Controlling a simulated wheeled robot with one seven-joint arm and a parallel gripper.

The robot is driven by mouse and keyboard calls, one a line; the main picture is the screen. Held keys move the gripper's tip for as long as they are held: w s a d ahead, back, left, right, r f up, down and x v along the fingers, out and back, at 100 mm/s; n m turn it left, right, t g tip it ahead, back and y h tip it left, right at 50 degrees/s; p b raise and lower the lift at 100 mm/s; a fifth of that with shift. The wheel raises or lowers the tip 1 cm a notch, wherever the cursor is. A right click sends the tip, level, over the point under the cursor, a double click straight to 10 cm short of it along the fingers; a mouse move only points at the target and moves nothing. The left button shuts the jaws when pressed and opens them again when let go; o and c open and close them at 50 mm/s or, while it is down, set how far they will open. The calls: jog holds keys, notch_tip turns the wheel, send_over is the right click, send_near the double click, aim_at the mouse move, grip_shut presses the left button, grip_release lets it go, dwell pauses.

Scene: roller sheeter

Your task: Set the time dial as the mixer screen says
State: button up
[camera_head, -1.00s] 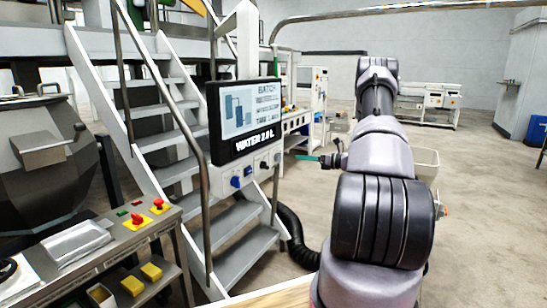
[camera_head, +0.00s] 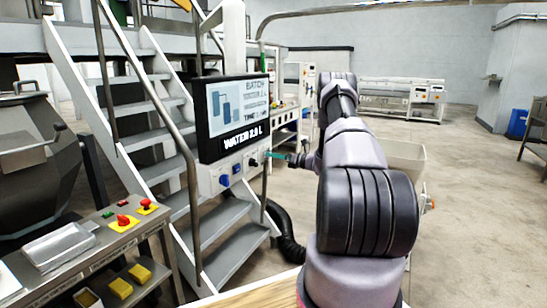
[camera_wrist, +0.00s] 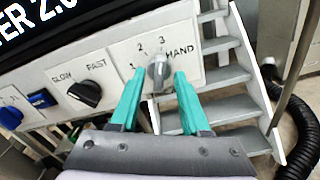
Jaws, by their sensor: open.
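The time dial (camera_wrist: 158,72) is a grey knob on the white panel in the wrist view, with marks 1, 2, 3 and HAND around it. Its ridge points roughly upward, near the 3; I cannot tell the exact mark. My gripper (camera_wrist: 157,77) is open, its teal fingers on either side of the dial; I cannot tell whether they touch it. In the head view, my gripper (camera_head: 274,154) is at the panel's right end.
A black SLOW/FAST knob (camera_wrist: 85,94) and a blue switch (camera_wrist: 41,99) sit left of the dial. Metal stairs with a handrail (camera_head: 188,150) stand beside the panel. A black hose (camera_head: 286,235) lies below. A button console (camera_head: 125,225) is at left.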

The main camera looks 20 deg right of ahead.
jog(key=shift+a, duration=0.1)
grip_shut()
jog(key=shift+n, duration=0.3)
jog(key=shift+f+n, duration=0.1)
jog(key=shift+n, duration=8.5)
